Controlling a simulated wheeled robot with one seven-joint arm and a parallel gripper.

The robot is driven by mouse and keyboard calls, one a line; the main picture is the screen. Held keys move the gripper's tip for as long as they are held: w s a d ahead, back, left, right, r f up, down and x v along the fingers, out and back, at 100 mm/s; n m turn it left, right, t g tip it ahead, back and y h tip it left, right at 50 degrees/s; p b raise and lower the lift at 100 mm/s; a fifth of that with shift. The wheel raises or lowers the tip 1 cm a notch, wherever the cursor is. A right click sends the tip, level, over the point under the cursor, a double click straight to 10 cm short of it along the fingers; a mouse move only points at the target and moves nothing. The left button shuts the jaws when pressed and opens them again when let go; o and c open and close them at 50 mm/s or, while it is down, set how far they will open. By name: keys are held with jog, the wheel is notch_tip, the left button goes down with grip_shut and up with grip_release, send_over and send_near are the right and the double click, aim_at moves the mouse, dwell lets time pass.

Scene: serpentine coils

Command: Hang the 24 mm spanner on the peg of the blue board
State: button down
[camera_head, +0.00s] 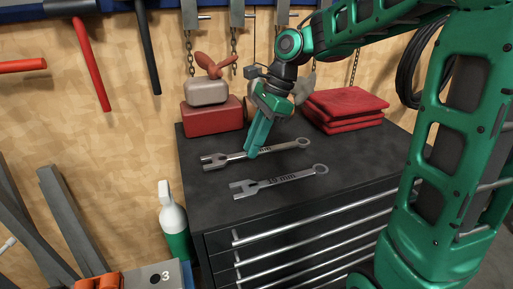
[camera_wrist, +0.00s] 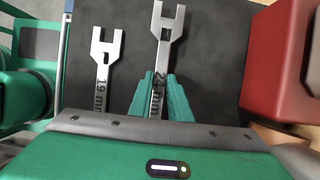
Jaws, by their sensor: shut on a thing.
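The 24 mm spanner (camera_wrist: 165,42) lies on the dark top of the tool cabinet, its open jaw pointing away from my gripper in the wrist view. My gripper (camera_wrist: 159,88) is shut on its handle, and its fingers partly cover the "24 mm" marking. In the head view the same spanner (camera_head: 285,147) is the farther of two, and my gripper (camera_head: 251,152) reaches down onto its middle. The 19 mm spanner (camera_head: 292,181) lies nearer the front edge, apart from my gripper; it also shows in the wrist view (camera_wrist: 103,67).
The cabinet top (camera_head: 350,150) also bears a red box (camera_head: 212,118) at the back left and folded red cloths (camera_head: 345,105) at the back right. A bottle (camera_head: 174,222) stands left of the cabinet. Tools hang on the wooden wall (camera_head: 130,130).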

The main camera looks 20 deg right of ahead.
jog(key=shift+f, duration=1)
jog(key=c, duration=1.6)
grip_release()
jog(key=shift+c, duration=0.2)
